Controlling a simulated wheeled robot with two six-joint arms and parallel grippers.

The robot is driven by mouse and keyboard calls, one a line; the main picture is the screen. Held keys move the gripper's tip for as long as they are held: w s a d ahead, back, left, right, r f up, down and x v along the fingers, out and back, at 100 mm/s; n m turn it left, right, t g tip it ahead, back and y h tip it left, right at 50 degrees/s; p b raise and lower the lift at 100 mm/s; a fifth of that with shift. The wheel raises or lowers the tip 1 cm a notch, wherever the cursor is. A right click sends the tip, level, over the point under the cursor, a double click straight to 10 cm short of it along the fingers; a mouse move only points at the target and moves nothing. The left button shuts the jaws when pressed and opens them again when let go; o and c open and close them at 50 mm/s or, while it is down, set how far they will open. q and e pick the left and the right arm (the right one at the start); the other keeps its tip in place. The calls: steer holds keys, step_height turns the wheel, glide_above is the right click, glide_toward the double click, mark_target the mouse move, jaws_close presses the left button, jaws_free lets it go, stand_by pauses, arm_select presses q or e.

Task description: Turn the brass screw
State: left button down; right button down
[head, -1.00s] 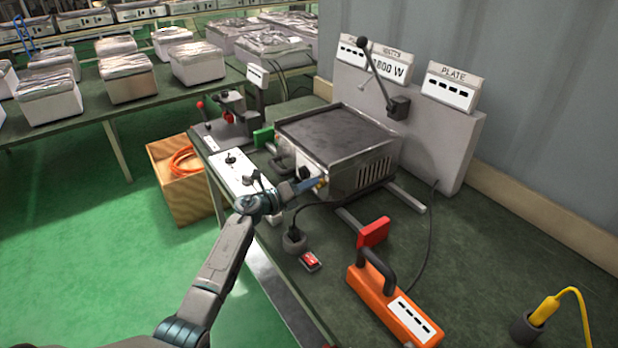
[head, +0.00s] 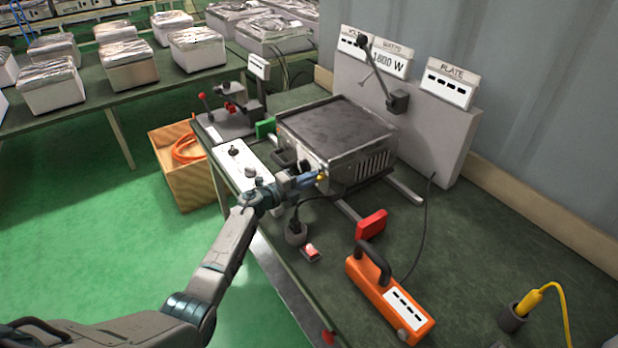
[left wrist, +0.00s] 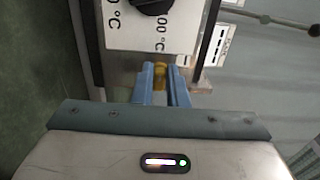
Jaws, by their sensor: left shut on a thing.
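The brass screw (left wrist: 160,72) is a small yellow piece on the front of the heating unit, below the black knob in the left wrist view. It also shows as a small brass spot in the head view (head: 321,177). My left gripper (left wrist: 164,80) has its two blue fingers on either side of the screw and is shut on it. In the head view, my left gripper (head: 312,178) reaches the front corner of the metal heating unit (head: 336,127), which has a dark flat top plate. My right gripper is not in view.
A black plug stands in a round socket (head: 296,233) near the gripper, beside a red switch (head: 312,251). An orange device (head: 390,302) with a black handle is at front right. A white control box (head: 240,166) is to the left. A panel with signs (head: 446,82) stands behind.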

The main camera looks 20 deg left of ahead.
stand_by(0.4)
arm_select(q)
steer(key=c, duration=1.4)
jaws_free()
steer(key=shift+c, duration=0.2)
steer(key=b+v, duration=0.2)
steer(key=v, duration=0.8)
steer(key=shift+s+a, duration=0.3)
